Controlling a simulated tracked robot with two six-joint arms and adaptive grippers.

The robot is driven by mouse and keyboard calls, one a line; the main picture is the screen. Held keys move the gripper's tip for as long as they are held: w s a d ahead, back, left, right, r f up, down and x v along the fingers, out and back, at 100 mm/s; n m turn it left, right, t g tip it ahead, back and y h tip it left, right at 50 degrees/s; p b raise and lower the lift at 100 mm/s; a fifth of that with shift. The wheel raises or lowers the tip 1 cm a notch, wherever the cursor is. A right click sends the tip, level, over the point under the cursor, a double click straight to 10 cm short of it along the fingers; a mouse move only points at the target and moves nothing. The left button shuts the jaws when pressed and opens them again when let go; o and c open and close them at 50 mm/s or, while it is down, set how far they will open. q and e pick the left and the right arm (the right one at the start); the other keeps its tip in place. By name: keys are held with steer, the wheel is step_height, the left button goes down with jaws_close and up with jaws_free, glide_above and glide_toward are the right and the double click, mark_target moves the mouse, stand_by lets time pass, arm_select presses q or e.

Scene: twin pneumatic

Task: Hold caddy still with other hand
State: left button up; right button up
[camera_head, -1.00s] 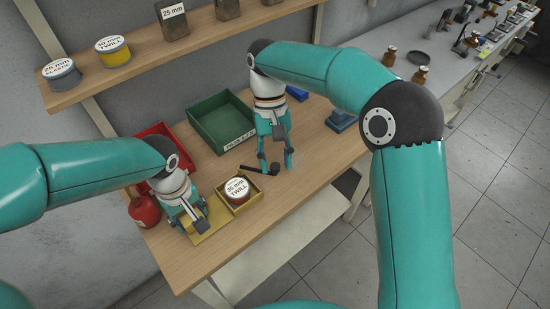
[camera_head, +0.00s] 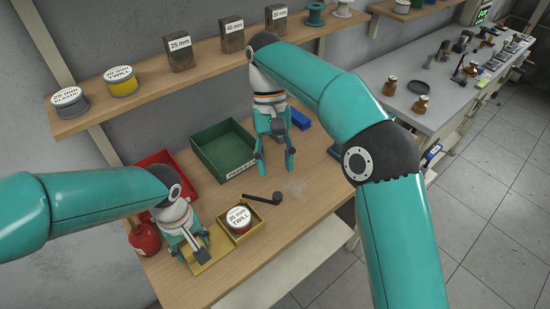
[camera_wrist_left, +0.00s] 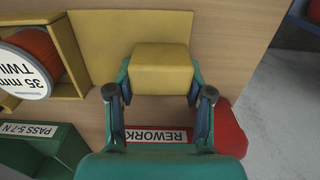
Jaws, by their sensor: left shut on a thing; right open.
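The yellow caddy (camera_head: 237,238) sits on the wooden bench with a spool labelled 35 mm TWILL (camera_head: 239,216) in its open compartment. My left gripper (camera_head: 196,252) is at the caddy's left part. In the left wrist view its fingers (camera_wrist_left: 160,76) are shut on either side of a raised yellow block of the caddy (camera_wrist_left: 162,78), beside its flat yellow plate (camera_wrist_left: 100,40). My right gripper (camera_head: 275,165) is open and empty, behind and right of the caddy, with its fingers pointing down.
A green bin (camera_head: 207,152) stands behind, and a red bin (camera_head: 150,160) behind left. A red bottle (camera_head: 143,238) stands left of my left gripper. The front right bench is clear.

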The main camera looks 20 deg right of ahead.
stand_by(0.4)
arm_select(q)
steer(key=o, duration=1.4)
steer(key=shift+r, duration=0.1)
